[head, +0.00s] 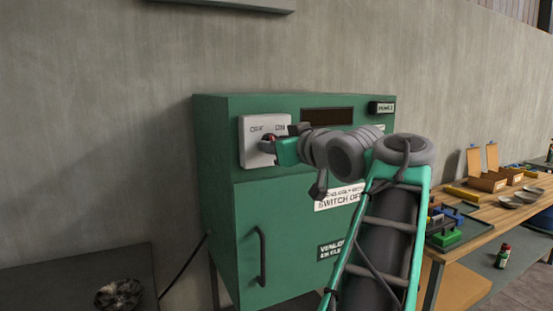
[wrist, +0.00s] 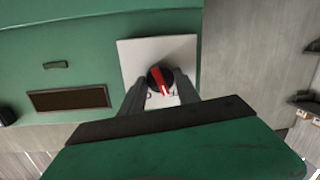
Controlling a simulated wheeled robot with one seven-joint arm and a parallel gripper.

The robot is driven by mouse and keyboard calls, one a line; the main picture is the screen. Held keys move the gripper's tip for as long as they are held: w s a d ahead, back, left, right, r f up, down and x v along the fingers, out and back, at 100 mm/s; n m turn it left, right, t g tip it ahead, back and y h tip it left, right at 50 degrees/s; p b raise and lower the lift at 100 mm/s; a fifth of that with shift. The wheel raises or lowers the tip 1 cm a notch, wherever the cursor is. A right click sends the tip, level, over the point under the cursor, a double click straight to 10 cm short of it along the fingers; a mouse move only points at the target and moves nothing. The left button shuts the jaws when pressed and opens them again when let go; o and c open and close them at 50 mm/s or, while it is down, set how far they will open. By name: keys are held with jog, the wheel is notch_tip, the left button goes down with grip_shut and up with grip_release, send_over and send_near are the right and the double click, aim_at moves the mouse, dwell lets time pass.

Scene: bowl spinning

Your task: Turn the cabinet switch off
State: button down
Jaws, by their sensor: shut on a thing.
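The green cabinet (head: 290,225) stands against the wall in the head view. Its switch plate (head: 250,158) is white, at the upper left of the front, marked OFF on the left and ON on the right. The round knob (wrist: 155,72), black with a red bar and white pointer, sits on this plate (wrist: 130,52) in the wrist view. The pointer runs towards the bottom of that view, slightly right; the labels there are mostly hidden. My gripper (wrist: 161,82) is shut on the knob, one finger at each side. In the head view, my gripper (head: 272,148) partly hides the knob.
A door handle (head: 262,256) sticks out below the switch. A dark table (head: 60,285) with a metallic bowl-like object (head: 118,294) stands at left. A wooden workbench (head: 490,212) with bowls and boxes stands at right. The wall left of the cabinet is bare.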

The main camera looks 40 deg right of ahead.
jog(key=n+b, duration=0.3)
jog(key=n, duration=0.1)
jog(key=shift+a+h+b, duration=0.1)
jog(key=shift+h+b, duration=0.3)
jog(key=shift+r+n, duration=0.1)
jog(key=shift+n, duration=0.2)
jog(key=c, duration=0.9)
grip_release()
jog(key=v, duration=0.7)
jog(key=shift+s+a+r, duration=0.1)
jog(key=shift+s+a, duration=0.05)
jog(key=shift+s, duration=0.2)
